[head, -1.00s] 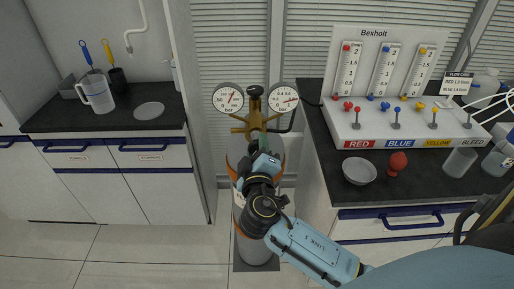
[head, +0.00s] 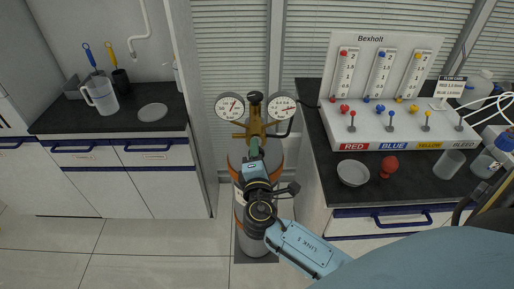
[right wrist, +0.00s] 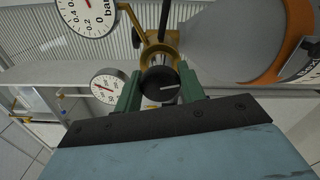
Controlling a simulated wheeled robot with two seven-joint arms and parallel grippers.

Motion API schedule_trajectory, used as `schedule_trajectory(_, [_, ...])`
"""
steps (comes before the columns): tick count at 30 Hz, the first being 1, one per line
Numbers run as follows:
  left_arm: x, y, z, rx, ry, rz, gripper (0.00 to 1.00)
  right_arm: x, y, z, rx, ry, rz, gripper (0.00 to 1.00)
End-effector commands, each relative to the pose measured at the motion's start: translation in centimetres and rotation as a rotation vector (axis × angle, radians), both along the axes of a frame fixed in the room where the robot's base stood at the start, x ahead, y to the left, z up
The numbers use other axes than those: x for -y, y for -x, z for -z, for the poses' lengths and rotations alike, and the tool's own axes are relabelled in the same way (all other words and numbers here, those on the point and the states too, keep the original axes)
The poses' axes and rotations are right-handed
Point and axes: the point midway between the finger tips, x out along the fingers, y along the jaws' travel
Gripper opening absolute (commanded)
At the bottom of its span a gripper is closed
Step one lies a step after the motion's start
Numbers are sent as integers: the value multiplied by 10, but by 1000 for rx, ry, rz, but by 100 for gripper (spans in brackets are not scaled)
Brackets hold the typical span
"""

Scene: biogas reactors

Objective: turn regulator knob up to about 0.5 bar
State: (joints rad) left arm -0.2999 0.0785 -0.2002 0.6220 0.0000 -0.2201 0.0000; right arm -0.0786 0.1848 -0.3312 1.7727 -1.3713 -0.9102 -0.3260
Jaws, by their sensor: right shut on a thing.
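The black regulator knob (right wrist: 158,86), with a white line on its face, sits between the two green fingers of my right gripper (right wrist: 160,93) in the right wrist view. The gripper is shut on it. In the head view my right gripper (head: 254,148) is at the front of the brass regulator (head: 255,128) and hides the knob. The right gauge (head: 283,108) has a red needle pointing right and slightly up; its exact value is too small to read. A gauge (right wrist: 88,15) marked 0, 0.2 and 0.4 bar is cut off in the right wrist view. My left gripper is not in view.
The left gauge (head: 230,107) is beside the regulator. The grey gas cylinder (head: 256,243) with orange bands stands below. To the right, a dark bench (head: 415,185) carries a flow panel (head: 395,130), a bowl (head: 353,173) and a red bulb (head: 389,166). Another counter (head: 60,122) is at left.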

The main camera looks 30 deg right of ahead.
Motion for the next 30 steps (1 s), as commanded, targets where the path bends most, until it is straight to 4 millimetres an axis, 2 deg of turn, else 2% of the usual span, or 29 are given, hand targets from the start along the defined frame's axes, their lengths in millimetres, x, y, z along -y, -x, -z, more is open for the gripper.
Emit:
schedule_trajectory(3, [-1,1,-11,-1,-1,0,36,-1,0,-2,-58,90,-1,17])
schedule_trajectory(15, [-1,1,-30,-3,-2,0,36,-1,0,-1,-196,316,-2,17])
schedule_trajectory(30, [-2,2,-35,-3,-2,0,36,-1,0,0,-240,390,-2,17])
